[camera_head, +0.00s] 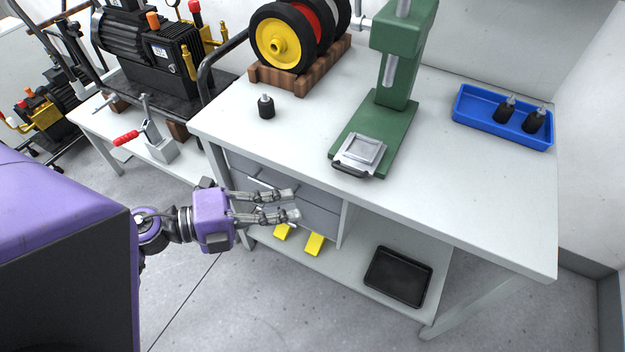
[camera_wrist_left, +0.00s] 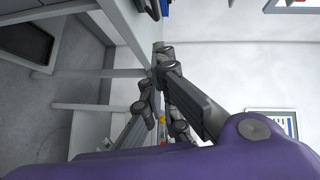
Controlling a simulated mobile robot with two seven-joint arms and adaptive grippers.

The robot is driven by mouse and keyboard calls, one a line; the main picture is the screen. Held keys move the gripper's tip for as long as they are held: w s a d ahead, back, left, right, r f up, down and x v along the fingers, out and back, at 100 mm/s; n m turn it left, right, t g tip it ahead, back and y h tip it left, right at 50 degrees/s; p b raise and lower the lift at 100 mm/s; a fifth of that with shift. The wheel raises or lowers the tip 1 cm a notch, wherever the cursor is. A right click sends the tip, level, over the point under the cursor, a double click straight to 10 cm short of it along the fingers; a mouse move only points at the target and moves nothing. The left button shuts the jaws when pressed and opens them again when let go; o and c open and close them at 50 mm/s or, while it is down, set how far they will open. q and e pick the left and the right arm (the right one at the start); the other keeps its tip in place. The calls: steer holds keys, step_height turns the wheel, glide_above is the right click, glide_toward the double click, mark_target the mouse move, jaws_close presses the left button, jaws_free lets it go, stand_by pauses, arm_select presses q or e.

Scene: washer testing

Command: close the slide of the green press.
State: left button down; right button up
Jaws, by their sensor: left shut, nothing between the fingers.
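The green press (camera_head: 398,95) stands on the white workbench. Its grey slide (camera_head: 360,155) is a flat metal plate with a dark handle (camera_head: 350,171) at the front, and it sticks out at the front end of the green base. My left gripper (camera_head: 296,204) is shut and empty, in front of the bench drawers, below and to the left of the slide. My right gripper is in neither view.
The white workbench (camera_head: 460,205) has free room right of the press. A blue tray (camera_head: 478,125) holds black bottles. A small black bottle (camera_head: 266,107) stands left of the press, near wheels on a wooden rack (camera_head: 290,82). A black tray (camera_head: 398,276) lies on the lower shelf.

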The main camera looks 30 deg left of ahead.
mark_target(359, 158)
arm_select(q)
steer(key=x, duration=0.4)
steer(key=w+a+p+x, duration=0.1)
steer(key=x, duration=0.3)
steer(key=w+a+p+x, duration=0.1)
steer(key=x, duration=0.3)
steer(key=shift+d+f, duration=0.1)
steer(key=shift+f, duration=0.05)
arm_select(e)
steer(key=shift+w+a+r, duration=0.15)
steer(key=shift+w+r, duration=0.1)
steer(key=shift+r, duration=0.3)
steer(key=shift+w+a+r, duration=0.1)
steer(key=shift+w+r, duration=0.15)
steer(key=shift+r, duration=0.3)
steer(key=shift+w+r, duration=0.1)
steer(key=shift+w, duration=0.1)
arm_select(q)
steer(key=w, duration=1.2)
steer(key=shift+w+d+f, duration=0.1)
steer(key=shift+w+d, duration=0.05)
steer(key=shift+w, duration=0.4)
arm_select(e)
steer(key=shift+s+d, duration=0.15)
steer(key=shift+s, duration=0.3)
